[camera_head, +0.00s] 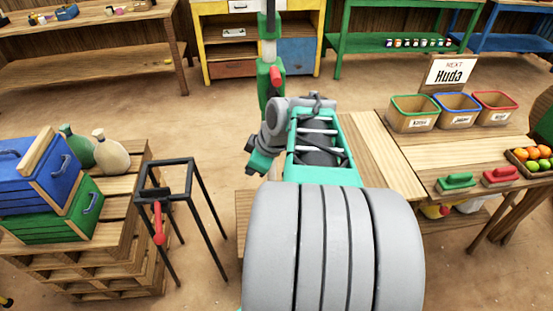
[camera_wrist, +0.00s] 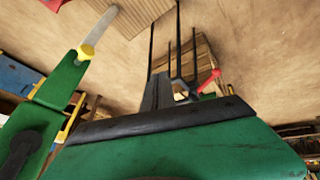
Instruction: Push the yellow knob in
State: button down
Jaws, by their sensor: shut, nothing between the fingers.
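In the wrist view a small yellow round piece (camera_wrist: 86,50), perhaps the knob, sits where a green post meets a pale rod. I cannot tell whether it stands out or is in. In the head view a green post (camera_head: 265,75) with a metal rod and a red handle stands beyond my arm, but no yellow knob is clear there. My gripper shows in the wrist view (camera_wrist: 168,80), its grey fingers shut and empty, apart from the yellow piece. In the head view its fingertips are hidden or too small to make out.
A black stand (camera_head: 203,195) with a red lever (camera_head: 158,225) is left of my arm, beside pallets with blue and green crates. On the right a wooden bench (camera_head: 425,160) holds bins, red and green handled blocks and fruit. Open floor lies beyond my arm.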

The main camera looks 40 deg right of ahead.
jog(key=s+d+f+n+t, duration=0.1)
jog(key=s+d+n+t, duration=0.2)
jog(key=d, duration=0.9)
jog(key=w+d+f+g, duration=0.1)
jog(key=w+d+f, duration=0.1)
jog(key=w+f, duration=0.6)
jog(key=shift+h, duration=0.3)
